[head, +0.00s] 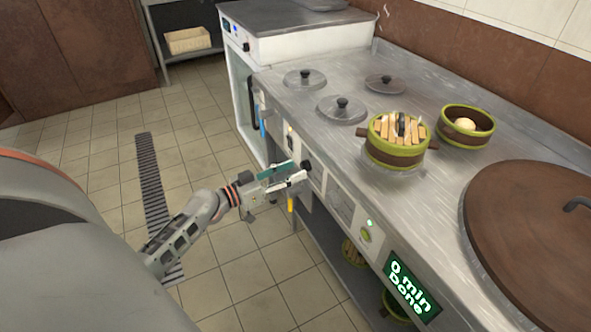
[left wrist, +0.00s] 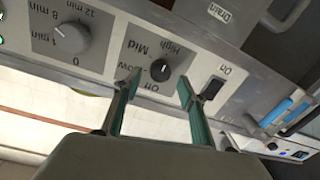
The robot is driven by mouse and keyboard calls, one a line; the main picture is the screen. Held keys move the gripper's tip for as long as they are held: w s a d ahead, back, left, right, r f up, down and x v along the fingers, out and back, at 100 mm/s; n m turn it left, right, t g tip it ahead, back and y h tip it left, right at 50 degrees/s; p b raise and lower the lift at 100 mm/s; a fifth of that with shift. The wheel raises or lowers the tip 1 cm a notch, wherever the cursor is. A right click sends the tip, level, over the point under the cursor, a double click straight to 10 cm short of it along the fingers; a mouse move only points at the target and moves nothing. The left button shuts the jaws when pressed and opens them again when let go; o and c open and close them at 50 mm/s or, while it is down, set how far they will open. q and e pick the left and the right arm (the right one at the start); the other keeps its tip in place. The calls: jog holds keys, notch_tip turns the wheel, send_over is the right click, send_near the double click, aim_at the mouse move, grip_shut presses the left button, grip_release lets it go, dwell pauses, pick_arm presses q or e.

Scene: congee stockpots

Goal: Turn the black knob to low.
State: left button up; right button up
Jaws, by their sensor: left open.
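The black knob (left wrist: 160,70) sits on the grey front panel among the labels Off, Low, Mid and High. I cannot tell surely where its mark points. It also shows in the head view (head: 306,165) on the stove's front. My left gripper (head: 300,178) is open in front of the panel. In the left wrist view its two green-grey fingers (left wrist: 159,86) stand to either side of the knob, with a gap; the Low label is partly hidden by the left finger. My right gripper is not in view.
In the left wrist view a grey timer knob (left wrist: 72,38) and a black switch (left wrist: 212,88) flank the black knob. A blue handle (left wrist: 277,112) is farther right. In the head view, a green display (head: 410,289) reads "0 min Done". Steamer baskets (head: 397,152) stand on the worktop.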

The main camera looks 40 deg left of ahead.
pick_arm(q)
jog(key=shift+x, duration=0.9)
jog(key=c, duration=1.1)
jog(key=shift+f, duration=0.1)
